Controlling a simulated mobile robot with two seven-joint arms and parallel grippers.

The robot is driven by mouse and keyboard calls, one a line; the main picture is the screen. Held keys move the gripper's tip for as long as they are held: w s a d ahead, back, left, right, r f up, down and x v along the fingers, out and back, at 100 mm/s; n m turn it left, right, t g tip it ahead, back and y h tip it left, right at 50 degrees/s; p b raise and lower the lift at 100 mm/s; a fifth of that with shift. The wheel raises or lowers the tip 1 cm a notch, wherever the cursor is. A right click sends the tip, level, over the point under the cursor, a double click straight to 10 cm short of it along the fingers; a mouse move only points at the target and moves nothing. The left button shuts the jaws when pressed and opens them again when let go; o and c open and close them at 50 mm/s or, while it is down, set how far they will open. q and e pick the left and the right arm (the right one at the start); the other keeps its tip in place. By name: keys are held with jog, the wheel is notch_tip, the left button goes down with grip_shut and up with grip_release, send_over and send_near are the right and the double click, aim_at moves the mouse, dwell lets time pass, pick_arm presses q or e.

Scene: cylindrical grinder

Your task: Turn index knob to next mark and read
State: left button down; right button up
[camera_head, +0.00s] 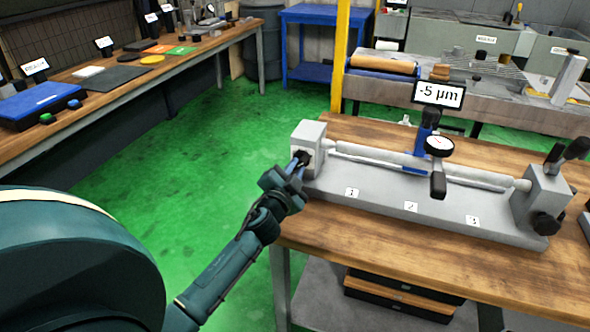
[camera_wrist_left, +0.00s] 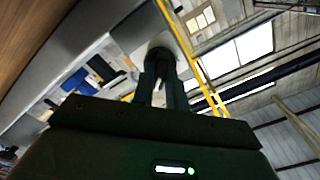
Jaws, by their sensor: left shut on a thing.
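The index knob (camera_head: 303,155) is a small dark knob on the left end block (camera_head: 310,132) of a grey bench fixture. My left gripper (camera_head: 299,163) reaches it from the left and is shut on it. In the left wrist view the gripper's two fingers (camera_wrist_left: 159,85) close around the dark knob (camera_wrist_left: 160,56), partly hiding it. A bar (camera_head: 385,156) lies between the end blocks. A dial gauge (camera_head: 439,146) stands over the bar, its needle too small to read. A sign (camera_head: 438,94) above it reads "-5 µm". The marks 1, 2 and 3 label the base. My right gripper is not in view.
The fixture stands on a wooden bench (camera_head: 400,256). Another bench (camera_head: 170,70) with mats and small items runs along the left. A yellow post (camera_head: 340,58) rises behind. The green floor (camera_head: 190,140) between the benches is clear.

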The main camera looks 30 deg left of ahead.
pick_arm(q)
jog(key=shift+m, duration=1.9)
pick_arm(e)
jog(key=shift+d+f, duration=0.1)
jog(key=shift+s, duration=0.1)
pick_arm(q)
jog(key=c, duration=1.4)
grip_release()
jog(key=b+v, duration=0.1)
jog(key=v, duration=1.2)
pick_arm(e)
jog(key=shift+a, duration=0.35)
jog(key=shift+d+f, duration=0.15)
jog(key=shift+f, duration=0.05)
